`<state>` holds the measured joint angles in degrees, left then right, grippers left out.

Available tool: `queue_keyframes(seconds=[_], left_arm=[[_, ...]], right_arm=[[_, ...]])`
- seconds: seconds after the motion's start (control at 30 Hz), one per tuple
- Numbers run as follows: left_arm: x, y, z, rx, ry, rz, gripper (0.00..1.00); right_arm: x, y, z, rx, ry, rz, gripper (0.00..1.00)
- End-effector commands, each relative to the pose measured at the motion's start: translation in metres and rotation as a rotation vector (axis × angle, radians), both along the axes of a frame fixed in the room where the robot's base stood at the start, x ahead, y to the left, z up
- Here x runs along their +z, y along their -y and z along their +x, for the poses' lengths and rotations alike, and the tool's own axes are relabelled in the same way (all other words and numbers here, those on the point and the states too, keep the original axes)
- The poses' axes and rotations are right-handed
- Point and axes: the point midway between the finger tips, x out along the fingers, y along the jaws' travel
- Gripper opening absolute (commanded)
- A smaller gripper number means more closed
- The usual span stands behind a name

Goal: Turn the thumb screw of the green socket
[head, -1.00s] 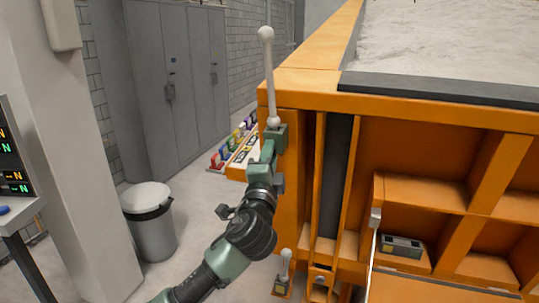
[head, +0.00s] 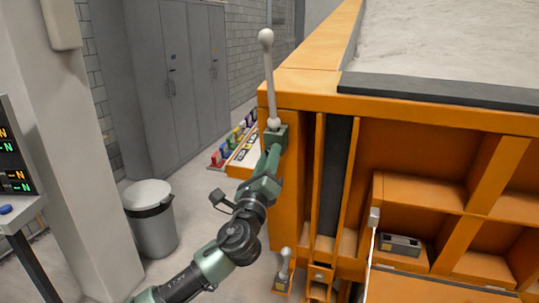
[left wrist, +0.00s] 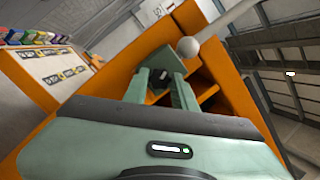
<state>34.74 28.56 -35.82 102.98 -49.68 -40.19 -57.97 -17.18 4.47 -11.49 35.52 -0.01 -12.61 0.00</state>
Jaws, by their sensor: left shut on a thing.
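The green socket (head: 281,134) sits on the front left corner of the orange sandbed frame. A pale rod (head: 270,82) with a ball on top stands nearly upright in it. My left gripper (head: 273,152) reaches the socket from the front, just below the rod's foot. In the left wrist view its two green fingers (left wrist: 163,86) meet the green socket (left wrist: 161,60), closed on the small dark thumb screw (left wrist: 163,75). The fingers mostly hide the screw, so its angle cannot be told. The rod's ball (left wrist: 188,47) shows behind. My right gripper is not in view.
A second, smaller pale lever (head: 285,265) stands low at the frame's foot. Coloured items stand on a low rack (head: 240,150) behind my left arm. A grey bin (head: 150,220) and a screen post are at the left. Orange compartments (head: 420,190) fill the right.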

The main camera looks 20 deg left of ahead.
Motion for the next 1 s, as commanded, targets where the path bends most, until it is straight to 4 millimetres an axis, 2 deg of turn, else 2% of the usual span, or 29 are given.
queue_keyframes(seconds=[0.4,1.0], left_arm=[[-0.0028,-0.0011,0.0003,0.038,0.002,0.215,0.00],[-0.0036,-0.0011,0.0003,0.044,0.003,0.252,0.00]], right_arm=[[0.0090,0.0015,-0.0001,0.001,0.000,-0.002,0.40],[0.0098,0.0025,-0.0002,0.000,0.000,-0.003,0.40]])
